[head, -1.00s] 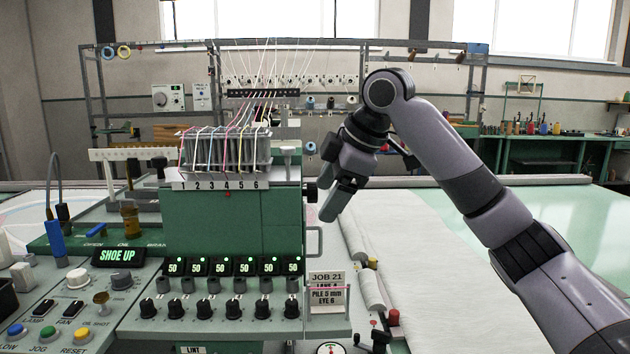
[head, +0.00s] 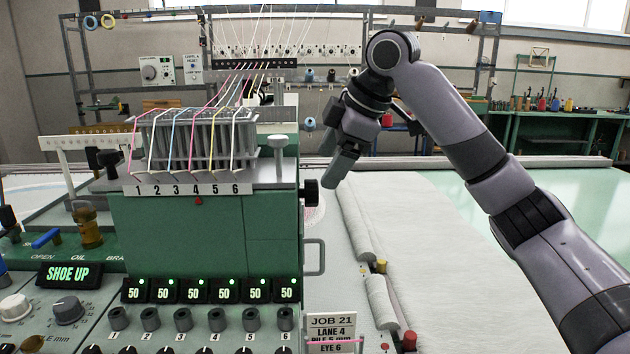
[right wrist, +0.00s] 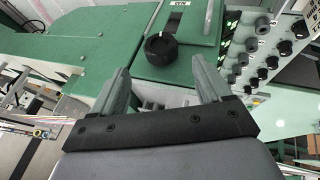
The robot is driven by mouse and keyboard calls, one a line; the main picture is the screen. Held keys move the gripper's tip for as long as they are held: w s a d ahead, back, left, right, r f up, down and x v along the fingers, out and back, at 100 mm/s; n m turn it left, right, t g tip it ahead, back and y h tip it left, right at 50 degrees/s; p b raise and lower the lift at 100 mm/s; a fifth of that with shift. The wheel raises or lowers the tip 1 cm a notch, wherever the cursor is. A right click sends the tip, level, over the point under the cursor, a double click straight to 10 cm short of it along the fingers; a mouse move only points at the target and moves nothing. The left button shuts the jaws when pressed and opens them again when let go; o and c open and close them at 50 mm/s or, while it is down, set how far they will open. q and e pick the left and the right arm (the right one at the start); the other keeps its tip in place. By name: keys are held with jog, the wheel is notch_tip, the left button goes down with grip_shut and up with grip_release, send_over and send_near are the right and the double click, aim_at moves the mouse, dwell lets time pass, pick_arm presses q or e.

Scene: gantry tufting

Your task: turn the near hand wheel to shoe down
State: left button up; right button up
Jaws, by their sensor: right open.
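The near hand wheel is a black knob (head: 311,192) on the right side of the green machine head (head: 215,235). In the right wrist view the hand wheel (right wrist: 160,48) shows face-on, with a small pale mark near its rim. My right gripper (head: 338,172) is open and empty, up and to the right of the wheel in the head view. In the right wrist view its fingers (right wrist: 160,82) stand either side of the wheel's line, apart from it. A lit display (head: 68,274) reads SHOE UP. My left gripper is not in view.
A grey thread rack (head: 200,140) with numbered coloured threads stands on the machine. A handle bar (head: 314,257) sticks out below the wheel. A job card (head: 331,330) stands at the lower right of the panel. White cloth (head: 440,240) spreads over the table on the right.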

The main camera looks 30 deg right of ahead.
aim_at(317, 183)
jog(key=shift+x, duration=3.5)
jog(key=shift+s+a, duration=0.1)
jog(key=c, duration=1)
